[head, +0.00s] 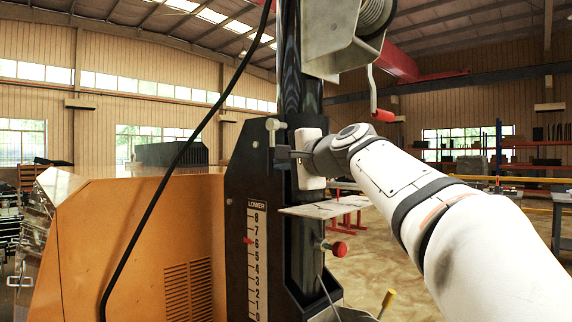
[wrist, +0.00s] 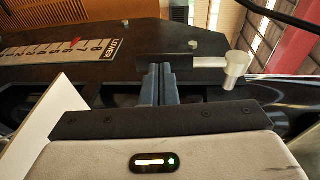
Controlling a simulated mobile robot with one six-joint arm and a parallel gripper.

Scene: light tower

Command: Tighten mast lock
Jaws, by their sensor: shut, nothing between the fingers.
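A pale metal T-handle (head: 275,125), which looks like the mast lock, sits on the upper part of the black mast bracket (head: 240,165). In the wrist view the T-handle (wrist: 236,68) stands at the right end of a short metal rod, which comes out of a dark block. My gripper (head: 279,153) is just below the T-handle in the head view. In the wrist view my gripper (wrist: 160,69) has its two fingers together, beside the dark block and left of the T-handle. It holds nothing. I cannot tell whether the fingertips touch the block.
A red knob (head: 338,248) and a flat plate (head: 320,208) are lower on the mast. A winch crank with a red grip (head: 383,115) hangs above my arm. A black cable (head: 180,155) runs past the orange cabinet (head: 150,235). A numbered scale (head: 257,260) is on the bracket.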

